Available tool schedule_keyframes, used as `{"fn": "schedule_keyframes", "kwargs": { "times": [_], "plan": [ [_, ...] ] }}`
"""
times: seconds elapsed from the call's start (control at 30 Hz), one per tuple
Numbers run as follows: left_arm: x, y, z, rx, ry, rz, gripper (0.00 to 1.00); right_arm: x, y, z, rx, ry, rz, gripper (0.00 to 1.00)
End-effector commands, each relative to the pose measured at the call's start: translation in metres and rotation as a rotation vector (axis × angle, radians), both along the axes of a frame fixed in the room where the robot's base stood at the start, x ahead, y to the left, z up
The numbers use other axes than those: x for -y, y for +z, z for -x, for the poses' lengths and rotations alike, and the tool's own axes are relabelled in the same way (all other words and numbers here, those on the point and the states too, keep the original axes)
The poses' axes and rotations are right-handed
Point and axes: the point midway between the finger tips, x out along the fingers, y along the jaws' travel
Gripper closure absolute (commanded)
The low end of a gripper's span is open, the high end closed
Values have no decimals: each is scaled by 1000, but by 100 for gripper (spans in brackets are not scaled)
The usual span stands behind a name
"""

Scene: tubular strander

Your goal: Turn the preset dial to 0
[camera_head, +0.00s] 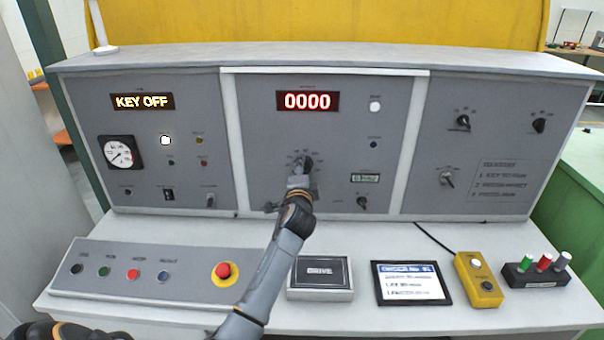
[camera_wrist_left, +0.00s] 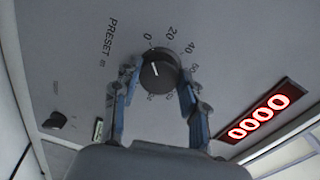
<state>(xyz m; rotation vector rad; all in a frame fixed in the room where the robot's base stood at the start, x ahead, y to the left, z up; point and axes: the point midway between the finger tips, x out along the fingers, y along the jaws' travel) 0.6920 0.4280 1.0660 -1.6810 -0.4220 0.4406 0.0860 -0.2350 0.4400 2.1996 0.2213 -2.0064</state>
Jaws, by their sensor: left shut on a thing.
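The preset dial (camera_wrist_left: 158,72) is a round black knob on the grey middle panel, with PRESET and a number scale printed round it. Its short white pointer line is tilted up and left, roughly toward the printed 0 in the left wrist view. My left gripper (camera_wrist_left: 158,88) is shut on the dial, one blue-grey finger on each side of it. In the head view the dial (camera_head: 308,163) shows just above my left gripper (camera_head: 300,181), which partly covers its scale. My right gripper is not in view.
A red display (camera_head: 307,101) above the dial reads 0000; a left display (camera_head: 142,101) reads KEY OFF. A red stop button (camera_head: 223,270), a DRIVE box (camera_head: 320,277), a framed card (camera_head: 411,282) and a yellow button box (camera_head: 478,279) occupy the desk below.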

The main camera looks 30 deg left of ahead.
Motion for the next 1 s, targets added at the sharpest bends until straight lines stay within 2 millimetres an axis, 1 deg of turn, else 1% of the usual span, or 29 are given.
{"fn": "schedule_keyframes", "kwargs": {
  "times": [0.3, 0.7, 0.73, 0.77, 0.8, 0.83, 1.0],
  "plan": [
    [0, -1, 0, 34, 0, 58, 89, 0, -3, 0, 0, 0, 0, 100],
    [0, -1, 0, 36, 1, 62, 89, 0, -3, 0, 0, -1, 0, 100],
    [0, -1, 0, 37, 1, 63, 51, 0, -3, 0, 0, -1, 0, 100],
    [0, -1, 0, 36, 1, 62, 45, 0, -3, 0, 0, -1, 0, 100],
    [0, -1, 0, 36, 1, 62, 37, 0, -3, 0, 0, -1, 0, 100],
    [0, -1, 0, 36, 1, 62, 34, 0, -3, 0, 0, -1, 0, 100],
    [0, -1, 0, 36, 1, 60, 34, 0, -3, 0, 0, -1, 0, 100]
  ]
}}
